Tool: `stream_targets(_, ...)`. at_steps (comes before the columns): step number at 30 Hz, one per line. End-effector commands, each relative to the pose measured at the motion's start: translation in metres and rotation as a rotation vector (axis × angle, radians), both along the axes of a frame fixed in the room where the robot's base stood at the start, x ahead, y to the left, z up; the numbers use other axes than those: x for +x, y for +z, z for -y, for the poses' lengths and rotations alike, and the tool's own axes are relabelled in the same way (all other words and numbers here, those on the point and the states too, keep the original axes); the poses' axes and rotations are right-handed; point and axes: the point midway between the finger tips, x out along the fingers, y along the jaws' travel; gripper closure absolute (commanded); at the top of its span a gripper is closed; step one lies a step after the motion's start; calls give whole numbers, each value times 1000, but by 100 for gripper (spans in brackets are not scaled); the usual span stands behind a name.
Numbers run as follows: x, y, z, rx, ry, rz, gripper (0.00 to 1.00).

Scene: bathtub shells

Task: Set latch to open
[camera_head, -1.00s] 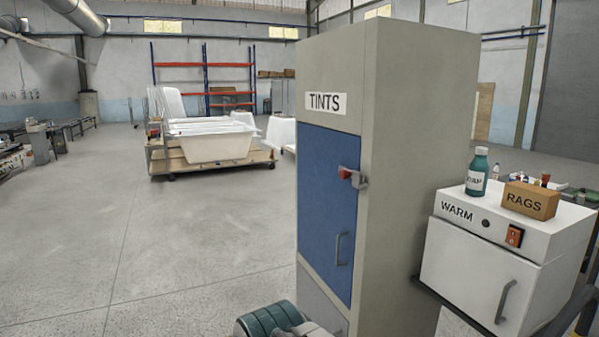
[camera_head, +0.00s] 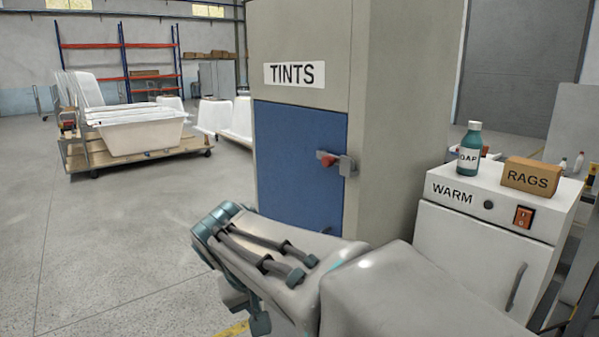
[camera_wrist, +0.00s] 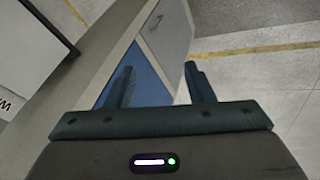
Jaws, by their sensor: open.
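The latch (camera_head: 331,161) is a grey bar with a red part, on the right edge of the blue door (camera_head: 290,180) of the tall grey TINTS cabinet (camera_head: 400,110). The bar lies roughly level across the door edge, and the door looks shut. My arm covers the door's lower part in the head view. My gripper (camera_wrist: 158,85) shows in the wrist view with its two dark fingers wide apart and nothing between them. The blue door (camera_wrist: 148,78) and a light panel lie beyond the fingers. The latch cannot be made out in the wrist view.
A white WARM cabinet (camera_head: 478,240) stands close on the right, with a soap bottle (camera_head: 469,150) and a RAGS box (camera_head: 531,177) on top. A cart with white tubs (camera_head: 135,133) is at the back left. The floor at left is clear.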

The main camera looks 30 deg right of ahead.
Motion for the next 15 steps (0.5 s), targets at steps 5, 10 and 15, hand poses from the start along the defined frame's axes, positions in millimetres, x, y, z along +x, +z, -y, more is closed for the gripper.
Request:
stream_targets(5,67,32,57,-292,-249,111,52)
stream_targets(10,125,79,96,-562,-474,337,52)
stream_targets(15,166,119,112,-762,-625,589,52)
